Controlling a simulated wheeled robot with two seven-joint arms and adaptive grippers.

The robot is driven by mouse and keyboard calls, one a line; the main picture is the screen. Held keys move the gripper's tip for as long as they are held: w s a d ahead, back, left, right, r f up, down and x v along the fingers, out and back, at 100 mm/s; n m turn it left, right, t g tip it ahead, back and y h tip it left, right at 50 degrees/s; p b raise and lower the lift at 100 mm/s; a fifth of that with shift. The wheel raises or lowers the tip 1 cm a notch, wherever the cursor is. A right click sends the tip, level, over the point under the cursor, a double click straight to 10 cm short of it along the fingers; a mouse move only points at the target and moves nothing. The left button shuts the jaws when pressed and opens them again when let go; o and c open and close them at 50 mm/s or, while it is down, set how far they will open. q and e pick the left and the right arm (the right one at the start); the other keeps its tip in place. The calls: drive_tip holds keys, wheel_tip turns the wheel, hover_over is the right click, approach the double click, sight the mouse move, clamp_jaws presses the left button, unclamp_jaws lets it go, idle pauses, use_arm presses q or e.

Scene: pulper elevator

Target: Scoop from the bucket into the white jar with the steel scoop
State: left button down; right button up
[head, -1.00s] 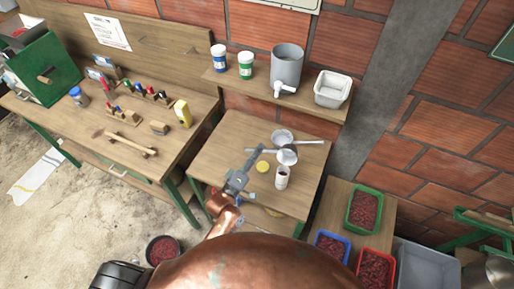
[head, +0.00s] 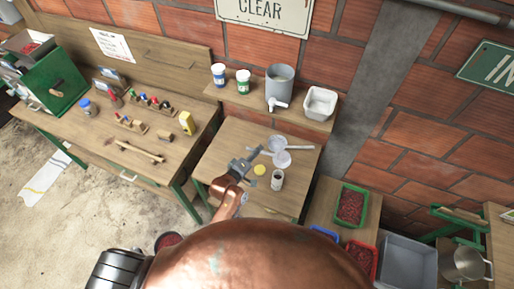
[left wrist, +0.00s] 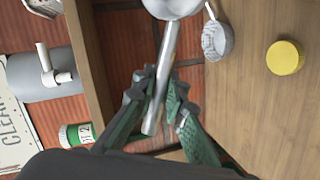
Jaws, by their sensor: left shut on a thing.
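My left gripper (head: 252,157) is shut on the handle of the steel scoop (head: 282,159) above the small table. In the left wrist view the scoop's handle (left wrist: 164,70) runs between the green fingers (left wrist: 162,108), and its bowl is cut off at the top edge. The white jar (head: 277,180) stands upright on the table, in front of the scoop bowl. The grey bucket (head: 280,85) with a white tap stands on the shelf behind; its contents are not clear. The bucket also shows in the left wrist view (left wrist: 30,80). My right gripper is not in view.
A strainer (head: 278,143) lies behind the scoop; it also shows in the left wrist view (left wrist: 216,40). A yellow lid (head: 260,170) lies beside the jar. A white tub (head: 320,102) and two lidded jars (head: 243,82) share the shelf. Crates stand at right.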

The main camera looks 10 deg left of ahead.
use_arm(q)
drive_tip(key=shift+w+d+f+n+g+y+p, duration=0.1)
drive_tip(key=shift+w+f+n+g+y+p, duration=0.2)
drive_tip(key=shift+w+g+p, duration=0.85)
drive_tip(key=shift+w+d+f+n+g+y+p, duration=0.1)
drive_tip(key=shift+w+f+n+g+y+p, duration=0.2)
drive_tip(key=shift+g+p, duration=1.05)
drive_tip(key=shift+w+d+f+n+g+y+p, duration=0.15)
drive_tip(key=shift+w+g+y+p, duration=0.3)
drive_tip(key=shift+g, duration=1.55)
